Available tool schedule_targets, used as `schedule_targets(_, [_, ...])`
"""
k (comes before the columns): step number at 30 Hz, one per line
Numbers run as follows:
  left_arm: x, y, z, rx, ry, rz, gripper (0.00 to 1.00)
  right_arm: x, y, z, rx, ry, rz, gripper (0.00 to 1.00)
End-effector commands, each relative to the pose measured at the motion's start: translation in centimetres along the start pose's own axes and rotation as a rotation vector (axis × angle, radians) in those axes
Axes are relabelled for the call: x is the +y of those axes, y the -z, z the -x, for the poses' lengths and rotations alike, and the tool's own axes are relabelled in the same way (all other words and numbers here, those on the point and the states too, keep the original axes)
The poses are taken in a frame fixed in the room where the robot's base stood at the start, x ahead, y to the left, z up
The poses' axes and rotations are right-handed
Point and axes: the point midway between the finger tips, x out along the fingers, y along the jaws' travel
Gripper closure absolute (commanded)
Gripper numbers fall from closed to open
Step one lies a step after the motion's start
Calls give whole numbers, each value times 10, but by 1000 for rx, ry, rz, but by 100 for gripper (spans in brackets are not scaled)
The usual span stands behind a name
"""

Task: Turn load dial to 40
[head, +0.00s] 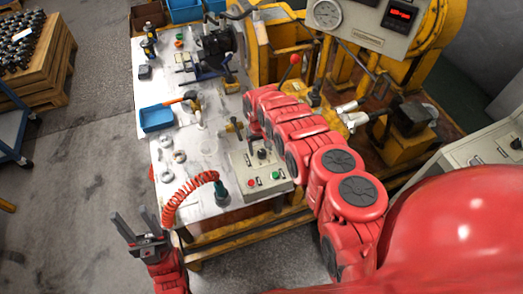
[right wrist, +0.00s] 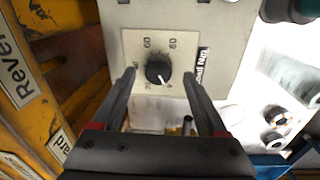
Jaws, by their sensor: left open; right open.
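The load dial (right wrist: 158,71) is a round black knob on a pale square scale plate with 60 and 80 readable. A light mark shows near its lower edge; its exact setting is too small to read. My right gripper (right wrist: 158,88) is open, with its fingertips on either side of the knob and gaps between. In the head view, the grey control box (head: 246,176) carries the dial (head: 262,154), partly hidden near my right arm. My left gripper (head: 138,228) is open and empty, left of the bench's front corner.
The box has a red button (head: 252,183) and a green button (head: 276,175). A coiled red hose (head: 186,188) stands to its left. A blue bin (head: 157,117), loose metal rings (head: 167,141) and tools lie on the white bench. Yellow machinery (head: 265,65) stands behind.

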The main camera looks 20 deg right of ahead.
Motion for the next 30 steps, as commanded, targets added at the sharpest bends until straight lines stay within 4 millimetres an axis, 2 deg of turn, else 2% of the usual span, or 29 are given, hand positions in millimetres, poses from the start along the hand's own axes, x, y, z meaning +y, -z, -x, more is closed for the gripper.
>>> schedule_targets(1, [0,0,2,0,0,0,50,0,-2,-7,-3,0,0,24])
schedule_targets(7, [0,-1,5,0,0,0,50,1,-1,-15,-2,-1,-1,24])
schedule_targets(18, [0,-1,5,0,0,0,50,2,-2,-17,-4,-2,-1,24])
schedule_targets(20, [0,-1,5,0,0,0,50,2,-2,-17,-4,-2,-1,33])
schedule_targets(30, [0,-1,5,0,0,0,50,2,-2,-17,-3,-2,-1,94])
